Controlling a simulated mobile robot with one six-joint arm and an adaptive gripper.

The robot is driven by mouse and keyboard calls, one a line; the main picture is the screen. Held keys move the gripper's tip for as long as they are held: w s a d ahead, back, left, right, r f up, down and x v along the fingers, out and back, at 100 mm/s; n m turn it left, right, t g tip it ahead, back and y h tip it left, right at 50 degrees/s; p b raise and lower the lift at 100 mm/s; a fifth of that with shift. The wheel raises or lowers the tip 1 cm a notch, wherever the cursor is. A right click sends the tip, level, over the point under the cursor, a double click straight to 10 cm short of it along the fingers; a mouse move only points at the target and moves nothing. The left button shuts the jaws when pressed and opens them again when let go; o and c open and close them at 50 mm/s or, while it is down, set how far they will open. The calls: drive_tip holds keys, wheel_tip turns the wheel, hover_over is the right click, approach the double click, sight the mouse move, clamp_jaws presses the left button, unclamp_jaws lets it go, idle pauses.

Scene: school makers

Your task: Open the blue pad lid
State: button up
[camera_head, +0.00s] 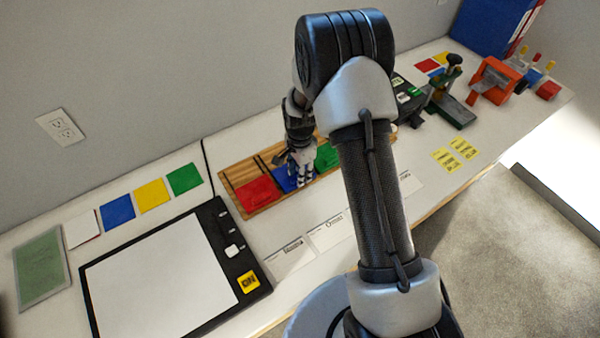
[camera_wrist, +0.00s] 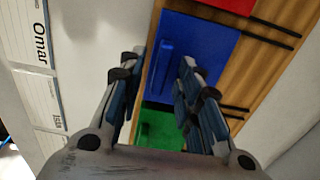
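The blue pad lid (camera_wrist: 205,45) is a flat blue square with a raised bar handle (camera_wrist: 165,62), and it lies flat on the wooden tray in the wrist view. In the head view the blue pad (camera_head: 281,182) is partly hidden by my gripper (camera_head: 303,178). My gripper (camera_wrist: 162,72) is open in the wrist view, with one finger to each side of the bar handle. The handle shows in the gap between the fingers. I cannot tell whether the fingers touch it.
A red pad (camera_head: 257,194) and a green pad (camera_head: 327,157) flank the blue one on the wooden tray (camera_head: 232,177). Name cards (camera_head: 328,234) lie in front. A black-framed light board (camera_head: 150,280) is at left. Tools, including a green-based press (camera_head: 450,108), stand to the right.

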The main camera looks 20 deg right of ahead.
drive_tip(key=shift+c, duration=0.6)
clamp_jaws()
